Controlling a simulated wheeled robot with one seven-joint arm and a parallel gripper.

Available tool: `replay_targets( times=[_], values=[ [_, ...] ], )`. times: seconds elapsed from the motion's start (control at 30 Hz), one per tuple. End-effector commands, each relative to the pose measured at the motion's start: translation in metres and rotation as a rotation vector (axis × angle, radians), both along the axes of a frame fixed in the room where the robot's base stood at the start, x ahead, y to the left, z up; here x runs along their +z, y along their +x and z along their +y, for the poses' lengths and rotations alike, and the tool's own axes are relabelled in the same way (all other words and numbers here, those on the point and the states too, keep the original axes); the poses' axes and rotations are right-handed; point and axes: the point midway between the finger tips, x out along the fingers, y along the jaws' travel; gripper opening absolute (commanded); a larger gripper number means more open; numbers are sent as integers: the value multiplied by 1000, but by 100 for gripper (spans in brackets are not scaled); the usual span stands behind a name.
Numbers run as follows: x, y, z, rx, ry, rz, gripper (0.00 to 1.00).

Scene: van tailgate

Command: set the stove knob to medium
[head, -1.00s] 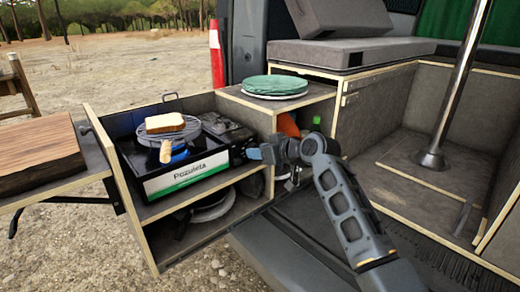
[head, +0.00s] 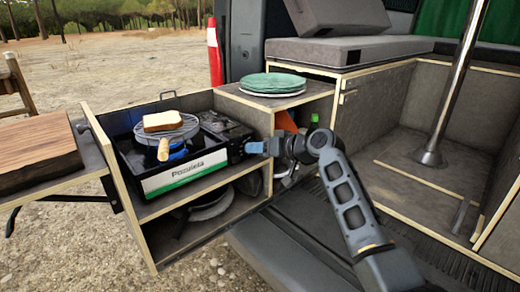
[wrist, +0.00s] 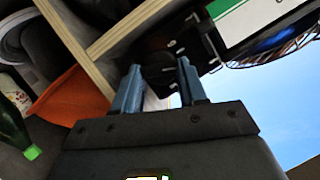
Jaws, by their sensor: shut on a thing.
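The camping stove (head: 186,178) sits on the pull-out shelf, with a white and green front panel. A blue flame (head: 178,154) shows under its round grate. My gripper (head: 248,148) is at the right end of the stove's front. In the wrist view, its two blue fingers (wrist: 158,78) are on either side of the dark stove knob (wrist: 159,64), shut on it. The knob is mostly hidden in the head view, and its setting cannot be read.
A slice of bread (head: 163,121) lies on the grate, whose wooden handle (head: 163,150) points forward. Green plates (head: 273,83) are stacked on the cabinet to the right. An orange item (wrist: 72,97) and a green bottle (wrist: 14,128) stand in the compartment beside my gripper.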

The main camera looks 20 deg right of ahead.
Motion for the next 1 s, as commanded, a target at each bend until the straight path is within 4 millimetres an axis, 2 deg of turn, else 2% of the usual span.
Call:
replay_targets(
  times=[0.13, 0.17, 0.4, 0.73, 1.0],
  values=[
    [-1, 0, 0, 0, -2, 1, 11],
    [-1, 0, 0, 0, -2, 1, 44],
    [0, 0, 0, 0, -2, 1, 66],
    [2, -4, -3, 0, -2, -1, 67],
    [16, -39, -20, -1, -2, -1, 67]
  ],
)
